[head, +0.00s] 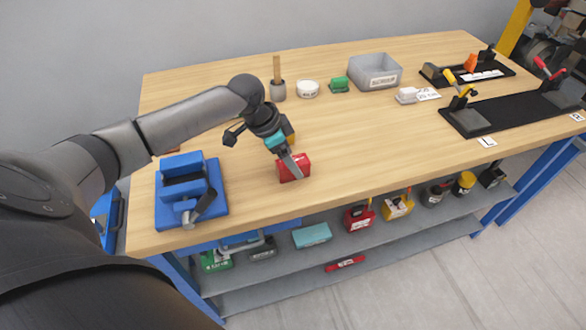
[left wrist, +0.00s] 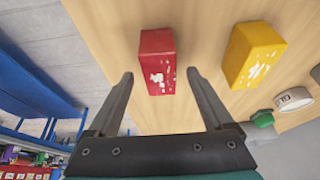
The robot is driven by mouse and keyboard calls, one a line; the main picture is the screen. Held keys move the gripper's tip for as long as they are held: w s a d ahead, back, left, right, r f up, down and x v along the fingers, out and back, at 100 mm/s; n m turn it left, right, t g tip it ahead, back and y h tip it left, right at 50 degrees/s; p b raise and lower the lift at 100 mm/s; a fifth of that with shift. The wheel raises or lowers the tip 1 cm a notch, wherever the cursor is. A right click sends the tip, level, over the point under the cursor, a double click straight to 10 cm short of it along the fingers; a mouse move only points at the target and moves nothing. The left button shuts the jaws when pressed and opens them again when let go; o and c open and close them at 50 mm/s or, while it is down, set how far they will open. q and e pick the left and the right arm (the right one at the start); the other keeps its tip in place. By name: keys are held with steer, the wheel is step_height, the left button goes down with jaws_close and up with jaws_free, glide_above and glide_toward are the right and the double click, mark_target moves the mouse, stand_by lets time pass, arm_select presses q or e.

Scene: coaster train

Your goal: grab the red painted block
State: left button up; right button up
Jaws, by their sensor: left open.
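The red painted block (head: 294,168) stands on the wooden table near its front edge. My left gripper (head: 292,163) is open above and beside it, and its fingers overlap the block in the head view. In the left wrist view the red block (left wrist: 158,62) has worn white marks and lies ahead of the open left gripper (left wrist: 160,74), in line with the gap between the fingertips. I cannot tell whether a finger touches it. My right gripper is not in view.
A yellow block (left wrist: 255,54) stands close to the red one; the arm partly hides it in the head view. A blue vise (head: 190,190) is at the table's left.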

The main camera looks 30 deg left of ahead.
arm_select(q)
steer(key=shift+f, duration=0.1)
jaws_close()
stand_by(0.7)
